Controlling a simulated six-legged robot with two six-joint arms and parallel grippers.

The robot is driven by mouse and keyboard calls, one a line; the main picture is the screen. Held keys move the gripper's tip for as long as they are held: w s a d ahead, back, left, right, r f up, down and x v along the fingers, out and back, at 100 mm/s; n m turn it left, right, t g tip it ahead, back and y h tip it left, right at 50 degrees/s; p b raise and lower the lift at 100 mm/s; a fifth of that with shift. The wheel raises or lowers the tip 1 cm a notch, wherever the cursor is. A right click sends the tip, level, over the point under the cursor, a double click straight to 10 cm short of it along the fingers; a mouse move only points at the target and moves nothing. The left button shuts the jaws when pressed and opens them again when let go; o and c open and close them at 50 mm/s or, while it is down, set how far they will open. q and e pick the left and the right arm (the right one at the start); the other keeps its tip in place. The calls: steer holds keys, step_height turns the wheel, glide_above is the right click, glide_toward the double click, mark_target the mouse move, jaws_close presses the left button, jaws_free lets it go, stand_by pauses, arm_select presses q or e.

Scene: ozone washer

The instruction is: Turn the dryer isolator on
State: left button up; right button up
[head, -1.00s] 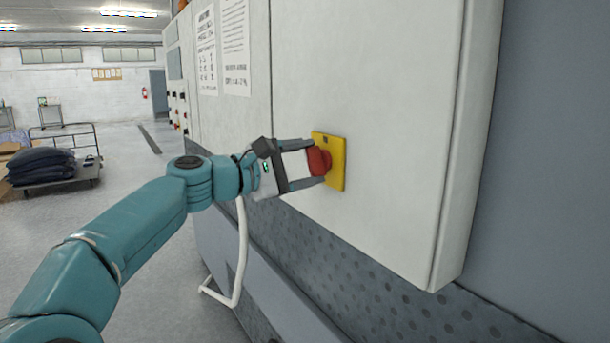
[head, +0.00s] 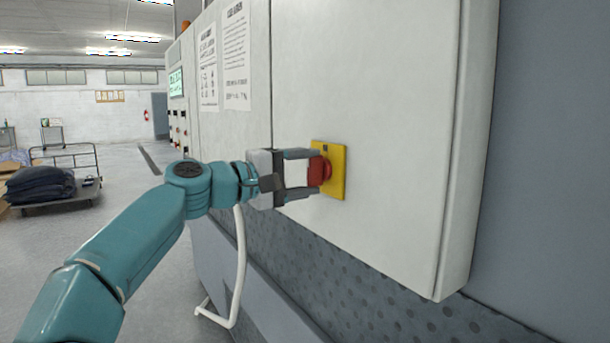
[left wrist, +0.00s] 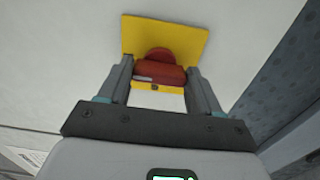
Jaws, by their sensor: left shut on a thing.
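The dryer isolator is a red rotary knob (head: 319,171) on a yellow plate (head: 338,170), mounted on the pale cabinet door. My left gripper (head: 313,170) is shut on the red knob, one finger on each side. In the left wrist view the red knob (left wrist: 158,72) sits between the two fingers of the left gripper (left wrist: 160,78), in front of the yellow plate (left wrist: 180,40). The knob's position marking is not readable. My right gripper is not in view.
Two printed notices (head: 236,57) are on the cabinet (head: 375,90). Further along is a lit green screen (head: 176,82) above small controls. A white pipe (head: 240,265) runs below my left arm. A cart with dark sacks (head: 45,185) stands on open floor at left.

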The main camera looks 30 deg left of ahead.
arm_select(q)
steer(key=shift+f, duration=0.1)
steer(key=o, duration=1.1)
steer(key=shift+s, duration=0.1)
steer(key=shift+c, duration=0.2)
steer(key=shift+s+a, duration=0.2)
steer(key=shift+s, duration=0.15)
steer(key=b+v, duration=0.4)
steer(key=v, duration=1.1)
steer(key=shift+s, duration=0.25)
